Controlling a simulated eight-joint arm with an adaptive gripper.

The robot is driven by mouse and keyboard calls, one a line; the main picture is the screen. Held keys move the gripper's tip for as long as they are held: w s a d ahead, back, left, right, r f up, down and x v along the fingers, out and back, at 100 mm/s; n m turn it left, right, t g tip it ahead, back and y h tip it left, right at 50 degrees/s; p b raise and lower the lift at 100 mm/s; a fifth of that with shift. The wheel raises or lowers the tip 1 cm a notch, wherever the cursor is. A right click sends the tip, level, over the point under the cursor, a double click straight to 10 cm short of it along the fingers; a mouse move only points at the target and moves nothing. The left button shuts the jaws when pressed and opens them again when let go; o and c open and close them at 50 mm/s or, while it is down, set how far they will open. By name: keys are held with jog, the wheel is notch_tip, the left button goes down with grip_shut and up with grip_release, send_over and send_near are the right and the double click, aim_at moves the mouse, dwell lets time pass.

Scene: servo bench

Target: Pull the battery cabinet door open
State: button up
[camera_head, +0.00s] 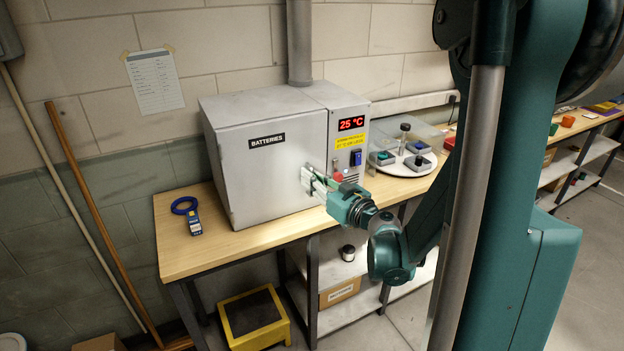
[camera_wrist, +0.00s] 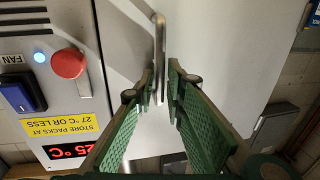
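The grey battery cabinet stands on the wooden bench in the head view; its door (camera_head: 262,180), labelled BATTERIES, looks closed. In the wrist view the door (camera_wrist: 225,50) is a plain pale panel. Its metal bar handle (camera_wrist: 160,45) runs upright at the middle of the wrist view, near the door's edge by the control panel. My gripper (camera_wrist: 161,75) is open, with its green-padded fingertips on either side of the handle's lower part. A gap shows beside the right finger. In the head view my gripper (camera_head: 314,180) is at the handle, which it partly hides.
The control panel beside the door has a red knob (camera_wrist: 68,63), a blue switch (camera_wrist: 22,96) and a 25 °C display (camera_head: 351,123). A blue ring-shaped tool (camera_head: 188,212) lies on the bench left of the cabinet. A round white tray (camera_head: 402,168) with several small items stands right.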

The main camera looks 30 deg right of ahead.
grip_shut()
jog(key=shift+s, duration=0.1)
